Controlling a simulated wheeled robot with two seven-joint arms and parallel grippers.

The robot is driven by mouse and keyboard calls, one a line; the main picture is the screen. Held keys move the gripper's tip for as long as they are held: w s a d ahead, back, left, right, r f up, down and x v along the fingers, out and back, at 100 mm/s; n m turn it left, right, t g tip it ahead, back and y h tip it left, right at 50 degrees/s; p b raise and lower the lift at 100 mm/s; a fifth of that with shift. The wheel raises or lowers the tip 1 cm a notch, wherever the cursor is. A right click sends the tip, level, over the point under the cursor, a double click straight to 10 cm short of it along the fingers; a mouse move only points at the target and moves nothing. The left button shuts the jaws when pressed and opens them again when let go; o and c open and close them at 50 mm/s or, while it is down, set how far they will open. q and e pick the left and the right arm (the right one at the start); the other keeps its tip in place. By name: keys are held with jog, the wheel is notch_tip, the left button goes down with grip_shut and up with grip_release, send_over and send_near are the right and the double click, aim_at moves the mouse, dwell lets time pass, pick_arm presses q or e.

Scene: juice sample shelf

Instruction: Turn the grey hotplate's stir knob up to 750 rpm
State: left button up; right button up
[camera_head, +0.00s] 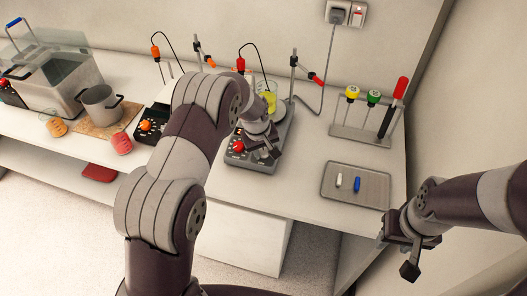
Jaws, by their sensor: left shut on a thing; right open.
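The grey hotplate (284,134) stands on the bench, in the middle of the view, with a beaker of yellow liquid (269,101) on top. A red knob (238,146) shows at the left of its front panel. My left gripper (268,156) is over the right part of that panel, shut on what appears to be the stir knob. The gripper hides that knob, so its setting cannot be read. My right gripper (396,259) is open and empty, off the bench's front right edge.
A black hotplate (152,122) with an orange knob stands to the left. A steel pot (101,104) and a water bath (62,85) are farther left. A tray (372,187) with two small vials and a tool rack (358,134) are at right.

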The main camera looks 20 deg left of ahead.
pick_arm(q)
jog(key=shift+m+b, duration=0.55)
jog(key=shift+m, duration=1.65)
jog(key=shift+y, duration=0.3)
jog(key=o, duration=1)
jog(key=shift+w, duration=0.1)
jog(key=shift+o, duration=0.2)
jog(key=b+v, duration=0.2)
jog(key=v, duration=1)
jog(key=shift+r+b, duration=0.3)
jog(key=shift+r, duration=0.05)
jog(key=shift+a, duration=0.1)
